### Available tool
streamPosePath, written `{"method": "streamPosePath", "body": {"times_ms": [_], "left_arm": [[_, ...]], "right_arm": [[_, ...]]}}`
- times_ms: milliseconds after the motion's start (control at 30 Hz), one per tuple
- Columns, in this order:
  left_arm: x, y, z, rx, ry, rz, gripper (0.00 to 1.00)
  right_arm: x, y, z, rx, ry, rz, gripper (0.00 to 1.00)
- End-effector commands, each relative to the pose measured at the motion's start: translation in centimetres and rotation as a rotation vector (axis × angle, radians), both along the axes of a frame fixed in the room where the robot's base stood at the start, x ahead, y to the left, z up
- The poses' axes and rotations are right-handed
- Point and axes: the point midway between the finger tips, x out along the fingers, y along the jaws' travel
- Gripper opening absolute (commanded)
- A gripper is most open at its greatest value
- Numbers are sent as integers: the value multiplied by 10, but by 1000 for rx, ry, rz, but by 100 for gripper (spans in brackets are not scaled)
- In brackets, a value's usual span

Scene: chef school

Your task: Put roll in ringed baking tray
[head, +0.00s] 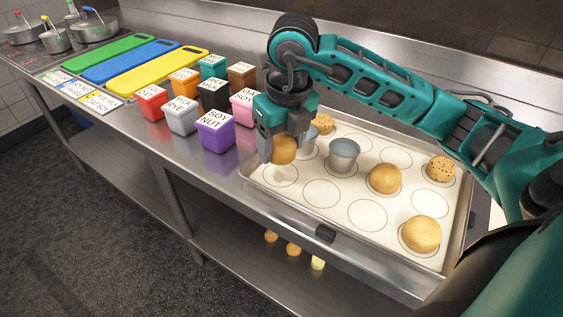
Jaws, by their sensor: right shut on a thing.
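My right gripper (281,148) is shut on a round golden roll (286,151) and holds it over the left end of the ringed baking tray (463,212). I cannot tell whether the roll touches the tray. The tray has a pale liner printed with rings. Two plain rolls sit in rings on the right part, one near the middle (384,178) and one at the front right (421,234). Two speckled rolls sit along the back, one at right (441,168) and one at left (323,123). Several rings are empty. My left gripper is out of view.
A grey metal cup (344,154) stands on the tray just right of the held roll, with another partly hidden behind my gripper. Labelled colored tubs, including a purple one (215,131), stand left of the tray. Several rolls (293,249) lie on the lower shelf.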

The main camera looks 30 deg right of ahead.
Motion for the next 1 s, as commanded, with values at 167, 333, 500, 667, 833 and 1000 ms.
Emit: {"method": "streamPosePath", "body": {"times_ms": [167,333,500,667,833,1000], "left_arm": [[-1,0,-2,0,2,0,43],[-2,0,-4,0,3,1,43],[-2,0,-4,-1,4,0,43],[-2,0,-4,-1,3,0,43],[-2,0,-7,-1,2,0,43],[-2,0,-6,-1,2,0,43]], "right_arm": [[0,0,-12,0,2,0,33],[0,0,-38,-1,4,-1,33],[0,0,-48,0,-1,0,33],[0,0,-47,0,-1,0,33],[0,0,-50,0,-1,0,67],[0,0,-50,0,0,0,83]]}}
